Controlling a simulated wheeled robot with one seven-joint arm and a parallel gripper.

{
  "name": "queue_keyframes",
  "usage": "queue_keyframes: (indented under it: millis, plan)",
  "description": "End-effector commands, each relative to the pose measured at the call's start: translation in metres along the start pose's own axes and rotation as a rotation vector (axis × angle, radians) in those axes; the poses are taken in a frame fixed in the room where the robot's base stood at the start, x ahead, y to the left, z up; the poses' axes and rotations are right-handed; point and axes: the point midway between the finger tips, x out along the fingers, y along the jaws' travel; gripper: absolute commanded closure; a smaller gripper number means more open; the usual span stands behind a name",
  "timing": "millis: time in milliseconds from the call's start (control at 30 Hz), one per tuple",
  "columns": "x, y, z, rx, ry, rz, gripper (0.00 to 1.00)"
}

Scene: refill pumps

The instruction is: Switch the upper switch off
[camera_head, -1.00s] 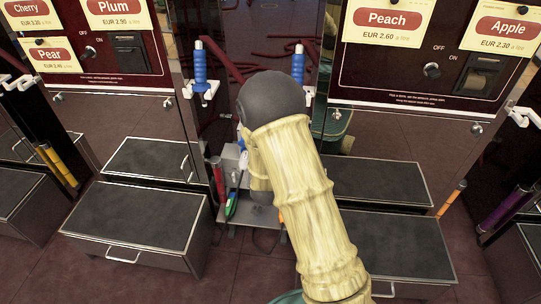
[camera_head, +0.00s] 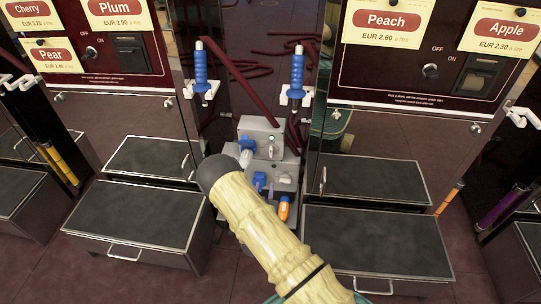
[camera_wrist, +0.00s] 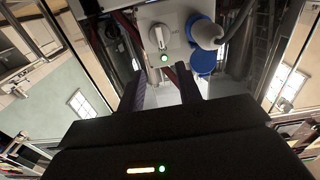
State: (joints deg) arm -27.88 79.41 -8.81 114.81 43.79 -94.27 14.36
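A grey box (camera_head: 258,132) stands low in the gap between the pump cabinets. On its front is a pale switch lever (camera_head: 271,149), with a blue plug (camera_head: 247,146) to its left. In the wrist view the switch lever (camera_wrist: 158,38) is ahead of my gripper, with a lit green lamp (camera_wrist: 164,57) beside it and the blue plug (camera_wrist: 203,30) to the right. My gripper (camera_wrist: 158,72) is open and empty. Its two fingers are apart, pointing at the box, with the switch seen above the gap; I see no contact. In the head view my arm's dark joint hides the gripper.
Below the box are more plugs, one of them orange (camera_head: 283,208). Two blue nozzles (camera_head: 200,68) (camera_head: 297,70) hang above on both sides. Dark-topped steps (camera_head: 140,215) (camera_head: 375,240) flank the gap. Cabinet walls close it in left and right.

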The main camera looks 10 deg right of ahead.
Motion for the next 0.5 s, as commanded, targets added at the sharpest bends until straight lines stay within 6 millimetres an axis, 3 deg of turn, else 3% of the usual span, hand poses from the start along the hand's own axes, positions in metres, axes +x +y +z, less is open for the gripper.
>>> queue_keyframes:
  millis: [267, 500]
  plan:
    - [0.018, 0.0, 0.001, 0.003, 0.001, 0.002, 0.65]
    - [0.058, 0.001, 0.002, 0.003, 0.002, 0.002, 0.65]
